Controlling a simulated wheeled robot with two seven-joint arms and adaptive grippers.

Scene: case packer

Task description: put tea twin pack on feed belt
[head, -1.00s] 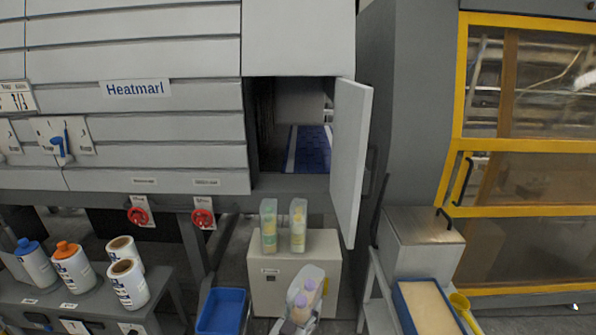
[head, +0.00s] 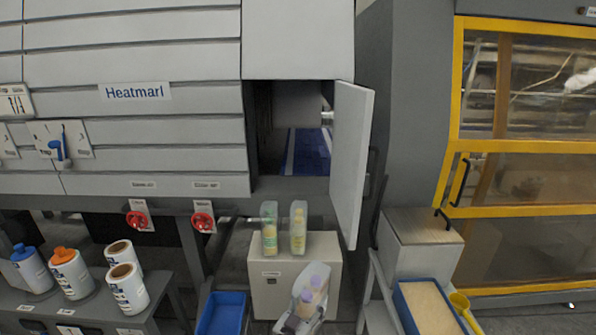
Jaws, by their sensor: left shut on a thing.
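A clear-wrapped twin pack with two lilac caps (head: 317,283) is at the bottom centre, tilted. My left gripper (head: 298,322) is shut on its lower end; the fingers are mostly hidden by the pack and the picture's edge. Two more wrapped packs with yellow-green contents, one on the left (head: 269,233) and one on the right (head: 298,230), stand upright on a beige cabinet (head: 290,288) just beyond. The blue feed belt (head: 310,151) shows inside the open hatch of the grey machine, above and apart from the held pack. My right gripper is not in view.
The hatch door (head: 351,160) stands open on the right of the opening. Red knobs (head: 203,222) sit on the machine's lower left. A blue bin (head: 222,314) is left of the cabinet and a blue-rimmed tray (head: 401,294) is at right. White bottles and rolls (head: 127,288) stand at lower left.

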